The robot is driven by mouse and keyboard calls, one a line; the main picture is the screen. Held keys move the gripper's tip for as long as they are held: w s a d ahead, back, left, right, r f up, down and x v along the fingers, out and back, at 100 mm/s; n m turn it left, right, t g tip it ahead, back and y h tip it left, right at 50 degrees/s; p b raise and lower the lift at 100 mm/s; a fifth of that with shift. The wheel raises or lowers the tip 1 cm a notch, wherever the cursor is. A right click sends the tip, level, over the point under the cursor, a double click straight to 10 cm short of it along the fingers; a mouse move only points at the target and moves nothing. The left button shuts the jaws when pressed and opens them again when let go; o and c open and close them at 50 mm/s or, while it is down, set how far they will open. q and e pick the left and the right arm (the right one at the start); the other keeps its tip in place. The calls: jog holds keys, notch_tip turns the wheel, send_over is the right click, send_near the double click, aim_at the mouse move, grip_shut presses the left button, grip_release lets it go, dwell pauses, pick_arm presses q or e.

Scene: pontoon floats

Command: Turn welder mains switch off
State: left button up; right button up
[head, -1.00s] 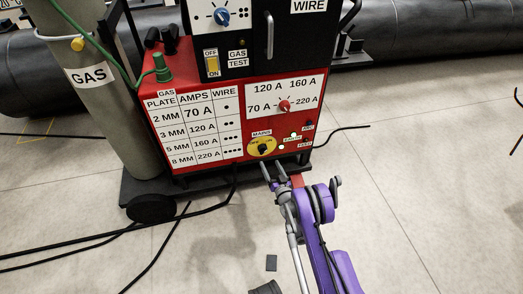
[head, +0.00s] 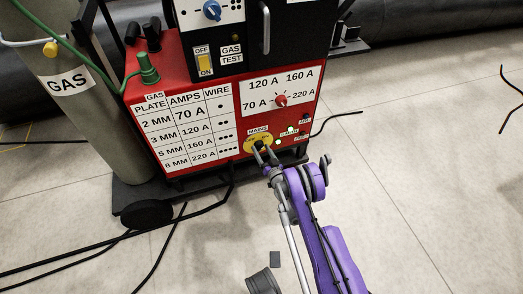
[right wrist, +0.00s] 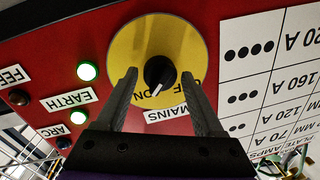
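The welder (head: 185,75) is a red and black cabinet in the head view. Its mains switch is a black knob on a yellow disc (head: 250,149) low on the red front, under the MAINS label. In the right wrist view the black knob (right wrist: 159,73) shows a white pointer line directed toward the ON side of the yellow disc (right wrist: 125,50). My right gripper (head: 265,154) is at the switch. In the right wrist view its two fingers (right wrist: 162,92) are apart, one on each side of the knob, with gaps showing. My left gripper is out of view.
Green lamps glow beside the switch, with an EARTH label (right wrist: 69,100) nearby. A red amps knob (head: 281,100) sits above. A gas cylinder (head: 75,90) stands left, and black cables (head: 120,233) lie on the floor. Open floor (head: 430,190) is at the right.

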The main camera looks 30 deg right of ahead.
grip_shut()
jog(key=n, duration=0.3)
jog(key=shift+n+p, duration=0.3)
jog(key=shift+p, duration=0.1)
jog(key=n, duration=0.4)
jog(key=n+g+b, duration=0.1)
jog(key=n, duration=0.4)
jog(key=shift+w+r+h, duration=0.1)
jog(key=shift+r+h, duration=0.05)
jog(key=shift+h, duration=0.15)
jog(key=shift+n+h, duration=0.3)
jog(key=shift+n, duration=1.8)
jog(key=shift+r, duration=0.1)
